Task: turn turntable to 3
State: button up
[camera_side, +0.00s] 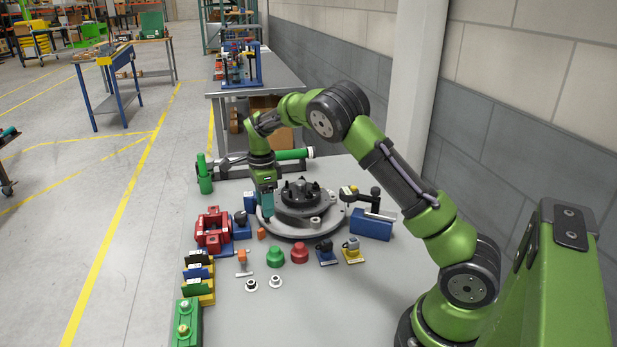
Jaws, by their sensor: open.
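The turntable (287,231) is a round grey disc with a raised black hub (300,197) at its middle, standing towards the back of the grey table. My gripper (266,212) points down at the left rim of the turntable, beside the black hub. It is open. The fingertips are small in this view, and I cannot tell whether they touch the turntable. Any position numbers on the turntable are too small to read.
Left of the turntable stand a red fixture (212,230) and a green cylinder (204,180). A blue block (371,224) is close on its right. In front are green (275,257) and red (299,253) knobs.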

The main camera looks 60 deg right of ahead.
notch_tip(320, 180, up, 15)
jog(key=shift+w+d, duration=0.15)
jog(key=shift+w, duration=0.05)
dwell(0.3)
jog(key=s+a+n+t, duration=0.2)
jog(key=s+a+n, duration=0.3)
jog(key=s+n, duration=0.2)
jog(key=s+a+r+n+t+y, duration=0.1)
jog(key=s+a+n+t, duration=0.2)
jog(key=s, duration=0.7)
jog(key=s+a+r+n+t, duration=0.1)
jog(key=s+a+n+t, duration=0.1)
jog(key=s+a+n, duration=0.5)
jog(key=s+n, duration=0.2)
jog(key=n, duration=0.2)
jog(key=shift+a+r+t+y, duration=0.15)
jog(key=shift+a+t+y, duration=0.15)
jog(key=shift+y, duration=0.1)
